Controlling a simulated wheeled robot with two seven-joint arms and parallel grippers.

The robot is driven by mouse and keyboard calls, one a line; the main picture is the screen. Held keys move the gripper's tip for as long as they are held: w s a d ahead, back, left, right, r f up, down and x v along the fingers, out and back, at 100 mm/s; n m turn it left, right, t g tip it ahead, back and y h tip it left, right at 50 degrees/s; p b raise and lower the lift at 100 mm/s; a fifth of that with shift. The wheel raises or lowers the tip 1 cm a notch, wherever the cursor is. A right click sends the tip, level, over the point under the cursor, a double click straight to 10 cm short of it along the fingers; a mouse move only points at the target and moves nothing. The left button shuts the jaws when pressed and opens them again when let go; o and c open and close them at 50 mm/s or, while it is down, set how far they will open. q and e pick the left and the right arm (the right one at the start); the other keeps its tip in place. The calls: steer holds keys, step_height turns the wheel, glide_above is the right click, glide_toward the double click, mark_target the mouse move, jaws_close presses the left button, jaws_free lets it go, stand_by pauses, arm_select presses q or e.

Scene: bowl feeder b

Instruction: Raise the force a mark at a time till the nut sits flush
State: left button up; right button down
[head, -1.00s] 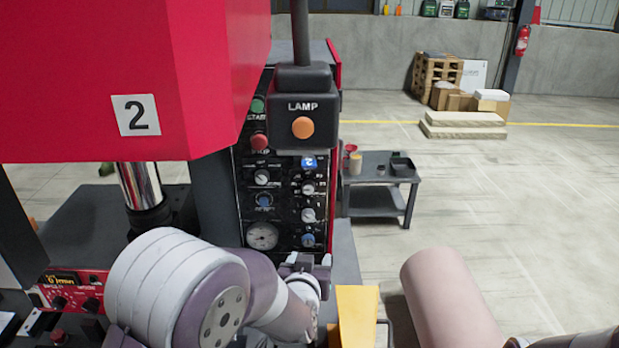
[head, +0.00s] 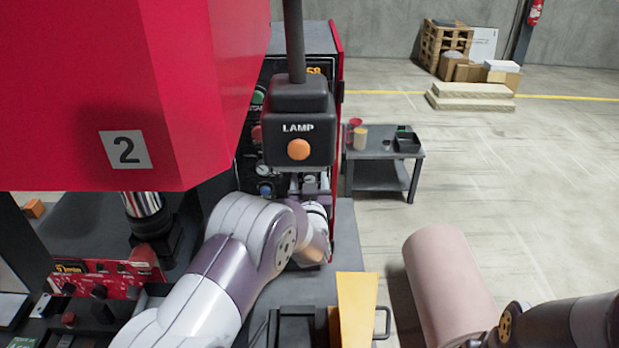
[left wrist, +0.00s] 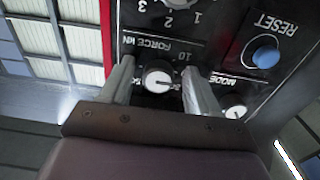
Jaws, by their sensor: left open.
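The red press (head: 95,90) with a "2" label fills the upper left of the head view. Its dark control panel (head: 243,165) is mostly hidden behind the lamp box and my left arm. My left gripper (head: 311,183) is at the panel, open. In the left wrist view, which is upside down, its fingers (left wrist: 158,68) stand on either side of the white FORCE kN knob (left wrist: 158,78). I cannot tell whether they touch it. A MODE knob (left wrist: 235,108) and a blue RESET button (left wrist: 265,57) are to the right. No nut is discernible. My right gripper is out of view.
A black LAMP box (head: 300,120) with an orange button hangs in front of the panel. A yellow upright piece (head: 357,310) stands at the front. A grey side table (head: 385,160) holds small containers. A red control box (head: 90,285) is at lower left.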

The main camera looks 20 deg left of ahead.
arm_select(q)
steer(key=shift+s+d+r, duration=0.1)
steer(key=shift+s, duration=0.1)
steer(key=shift+w, duration=0.1)
steer(key=c, duration=1)
steer(key=shift+c, duration=0.2)
steer(key=shift+m, duration=0.3)
steer(key=m+b, duration=0.1)
steer(key=m, duration=0.1)
steer(key=shift+m, duration=0.4)
steer(key=m, duration=0.5)
steer(key=shift+b, duration=0.4)
steer(key=shift+m, duration=0.3)
